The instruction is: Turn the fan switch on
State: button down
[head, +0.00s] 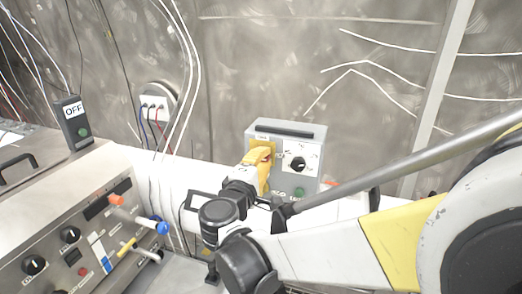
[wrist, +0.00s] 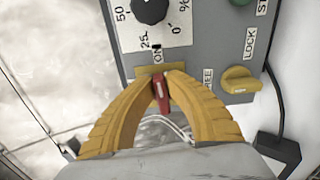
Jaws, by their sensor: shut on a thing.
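The grey control box (head: 312,135) stands on the white ledge at the centre of the head view. In the wrist view its face fills the upper part, with a yellow plate (wrist: 146,71) and a red switch lever (wrist: 162,97) below an "ON" label (wrist: 157,53). My gripper (wrist: 161,78) has its two yellow fingers closed in on the red lever from both sides. In the head view my gripper (head: 266,152) reaches the left side of the box face, and its fingers mostly hide the lever.
The box also has a black dial (head: 298,163), a green button (head: 299,191) and a yellow lock knob (wrist: 240,81). A console with knobs and coloured levers (head: 75,235) stands at the left. An "OFF" box (head: 74,123) and a wall socket with cables (head: 155,104) are behind it.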

jog(key=shift+m, duration=0.5)
jog(key=c, duration=1.4)
grip_release()
jog(key=shift+s+a, duration=0.1)
jog(key=v, duration=1.1)
jog(key=shift+s, duration=0.4)
